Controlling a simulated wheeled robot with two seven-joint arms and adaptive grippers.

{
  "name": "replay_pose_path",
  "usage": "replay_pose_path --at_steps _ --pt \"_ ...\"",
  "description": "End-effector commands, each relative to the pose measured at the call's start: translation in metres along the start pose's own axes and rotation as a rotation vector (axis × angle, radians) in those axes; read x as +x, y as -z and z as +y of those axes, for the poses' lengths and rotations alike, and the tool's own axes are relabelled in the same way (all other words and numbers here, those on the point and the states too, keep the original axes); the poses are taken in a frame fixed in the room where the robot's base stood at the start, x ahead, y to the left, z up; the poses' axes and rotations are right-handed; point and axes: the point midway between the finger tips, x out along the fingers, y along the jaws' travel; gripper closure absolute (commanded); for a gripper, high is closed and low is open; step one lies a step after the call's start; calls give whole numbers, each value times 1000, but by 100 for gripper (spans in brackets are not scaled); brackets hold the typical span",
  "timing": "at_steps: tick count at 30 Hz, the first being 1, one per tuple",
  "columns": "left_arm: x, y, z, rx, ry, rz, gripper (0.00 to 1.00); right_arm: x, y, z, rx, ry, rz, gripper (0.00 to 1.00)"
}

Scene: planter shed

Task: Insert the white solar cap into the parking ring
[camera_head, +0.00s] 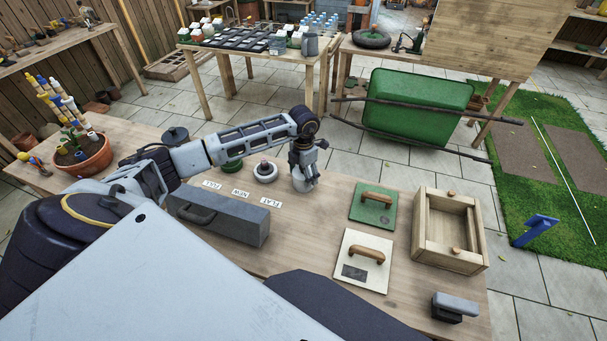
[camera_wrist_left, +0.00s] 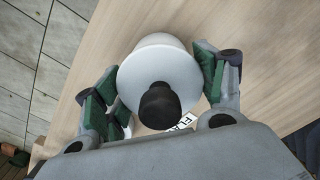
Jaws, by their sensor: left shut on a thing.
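My left gripper (camera_head: 306,182) is over the table behind the label cards. It is shut on the white solar cap (camera_wrist_left: 160,75), a white round piece with a wide pale disc and a black knob. In the left wrist view the green-padded fingers (camera_wrist_left: 158,88) sit on both sides of the cap. In the head view the cap is mostly hidden by the gripper. I cannot tell for sure which piece is the parking ring. My right gripper is not in view.
A green round piece (camera_head: 231,167) stands further left. Cards reading FULL, NEW and FLAT (camera_head: 271,202) lie in front. A grey case (camera_head: 230,219) stands nearer. Green (camera_head: 369,214) and cream (camera_head: 375,245) handled boards and a wooden frame box (camera_head: 431,258) are at right.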

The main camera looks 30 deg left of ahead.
Motion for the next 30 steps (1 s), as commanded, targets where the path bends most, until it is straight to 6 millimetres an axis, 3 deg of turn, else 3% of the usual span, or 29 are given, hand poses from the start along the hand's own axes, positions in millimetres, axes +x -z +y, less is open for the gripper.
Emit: replay_pose_path --at_steps 5,6,11,23,30 --pt "2 1 0 0 0 2 58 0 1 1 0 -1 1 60" --pt "2 1 0 0 0 2 26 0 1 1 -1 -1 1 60" --pt "2 0 0 0 0 2 5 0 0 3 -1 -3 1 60" --pt "1 0 0 0 0 1 5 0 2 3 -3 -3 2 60" --pt "-10 0 0 1 -1 0 5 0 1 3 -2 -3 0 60"
